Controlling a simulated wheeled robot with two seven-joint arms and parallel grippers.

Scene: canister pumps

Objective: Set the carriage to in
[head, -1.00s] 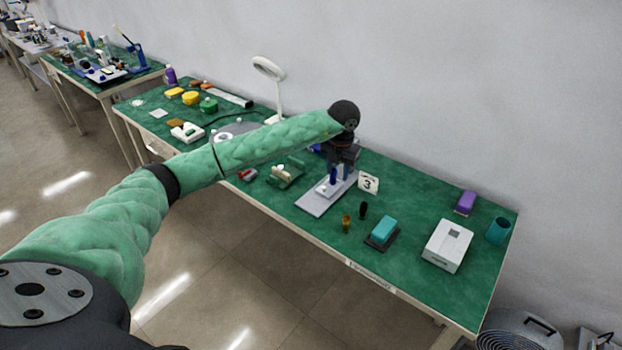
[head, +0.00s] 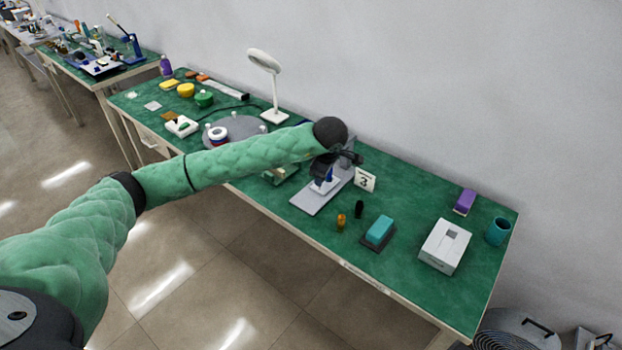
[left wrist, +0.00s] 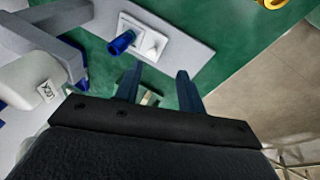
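A flat grey base plate (head: 310,203) with an upright post stands mid-table beside a card marked 3 (head: 365,180). In the left wrist view the grey plate (left wrist: 190,50) bears a white carriage block (left wrist: 152,43) with a blue knob (left wrist: 122,43) sticking up. My left gripper (head: 322,176) hangs over this fixture in the head view, partly hiding the carriage. In the left wrist view its two dark blue fingers (left wrist: 158,82) are apart with nothing held between them. The knob lies beyond the left fingertip, not between the fingers. My right gripper is not in view.
Right of the fixture are an amber bottle (head: 341,221), a black bottle (head: 359,209), a teal block on a dark base (head: 379,231) and a white box (head: 445,246). A magnifier lamp (head: 270,90) and round grey tray (head: 240,130) stand to the left.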

